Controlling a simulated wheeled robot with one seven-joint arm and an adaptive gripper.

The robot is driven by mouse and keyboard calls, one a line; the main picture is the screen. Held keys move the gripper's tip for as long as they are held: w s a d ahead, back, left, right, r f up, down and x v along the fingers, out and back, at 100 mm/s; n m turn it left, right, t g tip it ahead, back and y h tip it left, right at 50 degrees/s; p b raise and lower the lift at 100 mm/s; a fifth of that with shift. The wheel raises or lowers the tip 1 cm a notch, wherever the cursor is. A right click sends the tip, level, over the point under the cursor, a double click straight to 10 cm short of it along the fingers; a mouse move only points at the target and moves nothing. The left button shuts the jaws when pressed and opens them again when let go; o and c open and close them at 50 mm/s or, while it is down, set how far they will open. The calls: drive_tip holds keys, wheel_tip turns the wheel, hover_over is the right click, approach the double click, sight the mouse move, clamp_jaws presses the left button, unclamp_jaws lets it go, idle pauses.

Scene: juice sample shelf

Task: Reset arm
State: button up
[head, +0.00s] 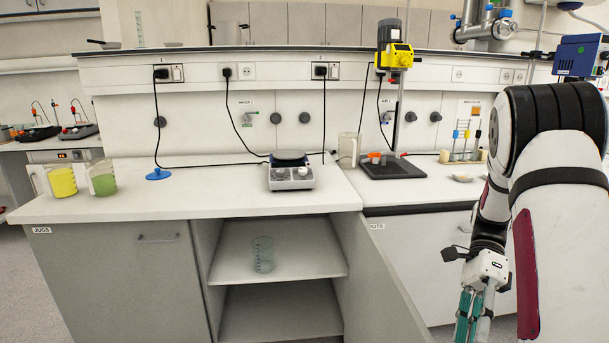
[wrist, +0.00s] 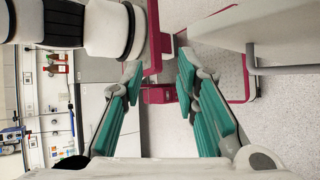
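My arm hangs at the right of the head view, in front of the bench. My gripper (head: 470,325) points down there, with its teal fingers partly cut off by the lower edge. In the wrist view my gripper (wrist: 158,72) has its two teal fingers apart, with nothing held between them. A clear glass beaker (head: 262,255) stands upright on the upper shelf (head: 310,264) of the open cabinet, well to the left of my gripper.
An open cabinet door (head: 378,285) juts forward between the shelf and my arm. On the worktop (head: 215,195) stand a yellow jug (head: 62,182), a green jug (head: 103,180) and a hotplate (head: 291,174). A stirrer (head: 394,58) stands farther right. The worktop's front middle is clear.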

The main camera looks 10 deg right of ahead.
drive_tip(key=s+a+r+n+t+h+p, duration=0.4)
drive_tip(key=s+a+r+n+t, duration=0.2)
drive_tip(key=r+n, duration=0.5)
drive_tip(key=s+a+r+n+t+h+p, duration=0.3)
drive_tip(key=s+a+r+n+t, duration=0.4)
drive_tip(key=a+r+n, duration=0.3)
drive_tip(key=shift+s+a+r+n+h+p, duration=0.4)
drive_tip(key=shift+s+r+n+p, duration=0.25)
drive_tip(key=shift+p, duration=0.25)
